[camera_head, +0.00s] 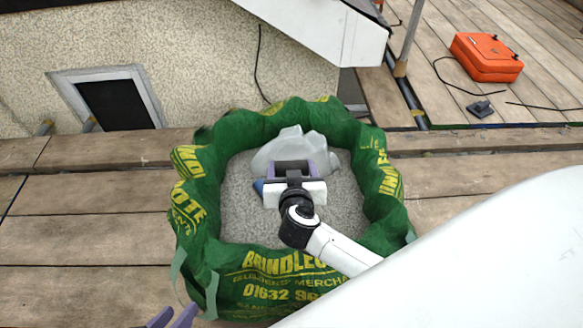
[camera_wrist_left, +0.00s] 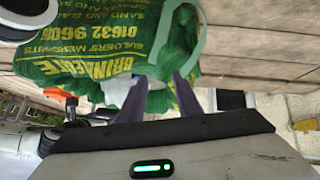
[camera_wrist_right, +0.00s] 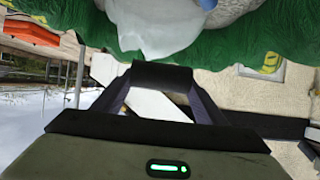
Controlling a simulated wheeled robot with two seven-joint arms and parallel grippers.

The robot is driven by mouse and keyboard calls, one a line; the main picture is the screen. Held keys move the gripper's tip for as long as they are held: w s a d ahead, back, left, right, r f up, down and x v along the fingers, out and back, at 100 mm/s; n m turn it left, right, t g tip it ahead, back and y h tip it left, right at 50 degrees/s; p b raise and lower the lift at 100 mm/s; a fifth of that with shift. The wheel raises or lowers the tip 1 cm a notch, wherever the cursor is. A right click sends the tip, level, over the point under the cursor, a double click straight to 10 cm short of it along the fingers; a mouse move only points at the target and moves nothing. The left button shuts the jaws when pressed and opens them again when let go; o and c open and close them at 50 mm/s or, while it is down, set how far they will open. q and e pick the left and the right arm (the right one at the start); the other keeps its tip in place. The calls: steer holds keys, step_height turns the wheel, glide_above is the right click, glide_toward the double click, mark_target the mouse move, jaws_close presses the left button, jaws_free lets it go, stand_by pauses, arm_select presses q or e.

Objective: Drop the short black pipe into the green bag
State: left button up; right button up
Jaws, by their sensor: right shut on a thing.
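The green bag (camera_head: 382,150) with yellow lettering stands open on the boards; it also shows in the left wrist view (camera_wrist_left: 90,45). My right gripper (camera_head: 291,170) is over the bag's opening. It is shut on the short black pipe (camera_head: 292,165), which spans between the fingertips in the right wrist view (camera_wrist_right: 162,76). From these views I cannot tell the pipe's height above the contents. My left gripper (camera_head: 172,318) is at the bottom edge, outside the bag's near side. Its fingers (camera_wrist_left: 160,88) are apart and empty in the left wrist view.
Inside the bag are a grey speckled surface (camera_head: 240,215), a crumpled pale sheet (camera_head: 290,146) and a blue item (camera_head: 258,187). An orange case (camera_head: 486,57) lies on the boards at the upper right. A pebbled wall with a small window (camera_head: 115,100) stands behind.

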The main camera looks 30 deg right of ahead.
steer(key=o, duration=1.1)
steer(key=shift+s+r, duration=0.1)
steer(key=shift+s, duration=0.05)
arm_select(q)
steer(key=shift+s+a+r+n+t+y+p, duration=0.2)
steer(key=shift+a+r+n+t+p, duration=0.3)
steer(key=shift+p, duration=0.75)
steer(key=shift+s+a+r+n+t+y+p, duration=0.2)
steer(key=shift+a+r+t+p, duration=0.3)
steer(key=shift+a+r+p, duration=0.55)
arm_select(e)
steer(key=v, duration=1)
arm_select(q)
steer(key=shift+d+f, duration=0.15)
steer(key=shift+d, duration=0.05)
